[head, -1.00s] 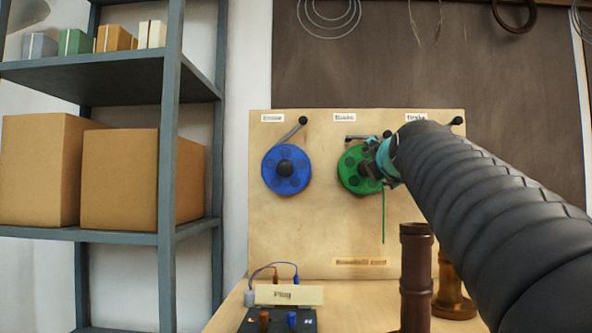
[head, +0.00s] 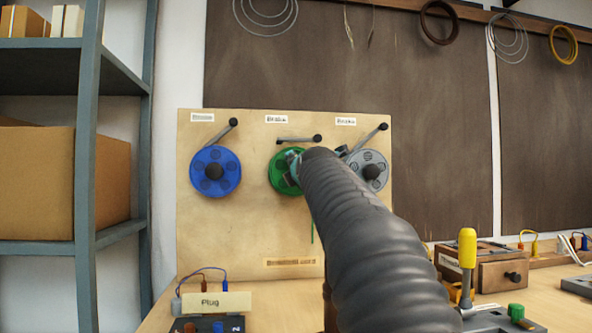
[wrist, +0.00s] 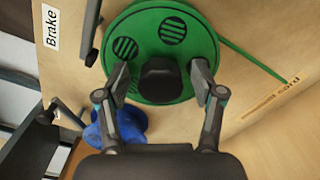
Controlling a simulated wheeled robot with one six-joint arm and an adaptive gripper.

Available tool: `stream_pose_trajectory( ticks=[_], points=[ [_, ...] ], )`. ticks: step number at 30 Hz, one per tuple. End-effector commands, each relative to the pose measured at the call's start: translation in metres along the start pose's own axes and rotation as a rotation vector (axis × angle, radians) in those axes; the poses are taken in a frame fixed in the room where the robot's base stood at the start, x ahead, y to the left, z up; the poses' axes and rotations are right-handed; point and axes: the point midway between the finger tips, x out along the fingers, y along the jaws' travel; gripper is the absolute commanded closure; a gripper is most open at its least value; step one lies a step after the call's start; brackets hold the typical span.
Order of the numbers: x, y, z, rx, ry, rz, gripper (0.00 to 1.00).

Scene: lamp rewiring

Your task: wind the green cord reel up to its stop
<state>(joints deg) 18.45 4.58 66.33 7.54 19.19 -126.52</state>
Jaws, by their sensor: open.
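The green cord reel (head: 278,179) is mounted in the middle of an upright wooden board (head: 245,235), partly hidden by my arm in the head view. In the wrist view the reel (wrist: 195,45) fills the top, with its dark central knob (wrist: 160,82). My gripper (wrist: 161,76) is open, its two fingers on either side of the knob with a gap visible. A green cord (wrist: 252,62) runs straight off the reel. The brake lever (head: 297,140) above the green reel lies nearly level. The cord's far end is hidden.
A blue reel (head: 228,170) is on the left and a grey reel (head: 377,160) on the right, both with slanted levers. A plug block (head: 215,303) stands on the bench below. A yellow-handled tool (head: 467,248) and boxes are at right; a shelf (head: 88,130) stands left.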

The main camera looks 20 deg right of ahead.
Motion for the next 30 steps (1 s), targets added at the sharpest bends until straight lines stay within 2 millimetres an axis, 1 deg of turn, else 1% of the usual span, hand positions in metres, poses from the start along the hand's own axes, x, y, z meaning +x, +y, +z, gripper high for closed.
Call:
stream_pose_trajectory(
  ticks=[6, 7, 8, 9, 11, 12, 14, 23, 30],
  points=[
    [0.0004, -0.0002, -0.0003, 0.0, 0.0, 0.0, 0.32],
    [0.0003, -0.0002, -0.0003, 0.0, 0.0, 0.0, 0.37],
    [0.0003, -0.0002, -0.0002, 0.0, 0.0, 0.0, 0.45],
    [0.0003, -0.0002, -0.0002, 0.0, 0.0, 0.0, 0.55],
    [0.0003, -0.0002, -0.0002, 0.0, 0.0, 0.0, 0.7],
    [0.0003, -0.0002, -0.0002, 0.0, 0.0, 0.0, 0.8],
    [0.0002, -0.0002, -0.0002, 0.0, 0.0, 0.0, 0.93],
    [0.0003, -0.0005, -0.0002, 0.024, 0.0, 0.0, 0.93],
    [0.0006, -0.0014, -0.0002, 0.139, -0.001, -0.001, 0.93]
  ],
)
